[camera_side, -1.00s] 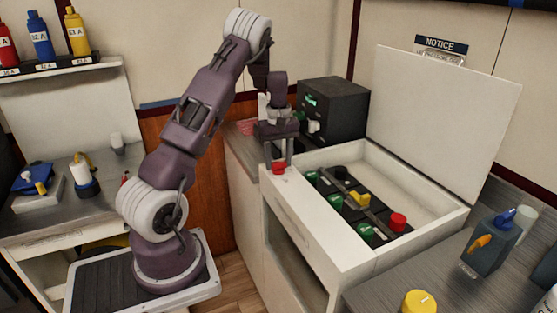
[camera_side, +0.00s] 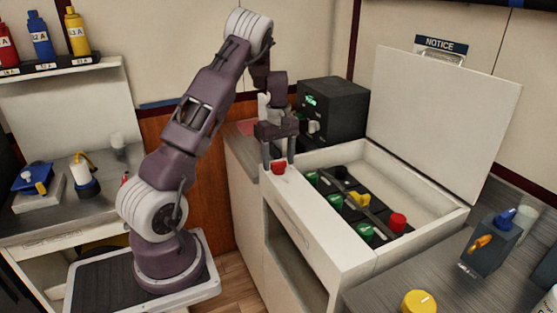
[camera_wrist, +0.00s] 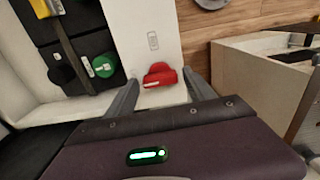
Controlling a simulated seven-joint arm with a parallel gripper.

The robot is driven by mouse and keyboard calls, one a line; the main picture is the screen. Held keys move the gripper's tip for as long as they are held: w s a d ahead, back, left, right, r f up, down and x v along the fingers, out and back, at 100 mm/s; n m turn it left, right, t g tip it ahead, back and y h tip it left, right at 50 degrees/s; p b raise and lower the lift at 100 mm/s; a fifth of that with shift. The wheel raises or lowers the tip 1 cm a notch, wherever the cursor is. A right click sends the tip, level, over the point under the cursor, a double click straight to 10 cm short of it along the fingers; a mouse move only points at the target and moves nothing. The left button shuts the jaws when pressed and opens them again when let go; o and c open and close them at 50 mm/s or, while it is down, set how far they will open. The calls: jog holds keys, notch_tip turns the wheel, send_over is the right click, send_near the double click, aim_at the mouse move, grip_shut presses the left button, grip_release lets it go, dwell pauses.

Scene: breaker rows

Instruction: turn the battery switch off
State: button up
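A red knob (camera_side: 278,167) sits on the white front ledge of the cabinet, and I take it to be the battery switch. In the wrist view the red knob (camera_wrist: 160,75) has a raised grip with a small white mark, beside a small outlined symbol on the white panel. My gripper (camera_side: 278,163) is open above the knob. In the wrist view the fingers of my gripper (camera_wrist: 162,84) stand apart on either side of the knob, with gaps visible. I cannot tell how far the fingertips are above the panel.
An open white box (camera_side: 450,214) with a raised lid (camera_side: 440,120) holds green, black, yellow and red knobs on dark blocks. A black box (camera_side: 335,108) stands behind my gripper. A grey switch box (camera_side: 490,245) and a yellow knob (camera_side: 419,302) are at the right.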

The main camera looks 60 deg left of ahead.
aim_at(278, 162)
notch_tip(278, 162, up, 7)
jog(key=shift+r, duration=0.1)
dwell(0.5)
jog(key=s+d+r+m+t, duration=0.25)
jog(key=d+r+m, duration=0.35)
jog(key=d, duration=0.6)
jog(key=s+d+r+m+t, duration=0.1)
jog(key=s+d+r+m, duration=0.3)
jog(key=d+r, duration=0.6)
jog(key=s+d+f+m+t, duration=0.2)
jog(key=s+d+f+m, duration=0.1)
jog(key=s+d+m, duration=0.5)
jog(key=s+d, duration=0.3)
jog(key=s, duration=0.3)
jog(key=shift+d, duration=0.15)
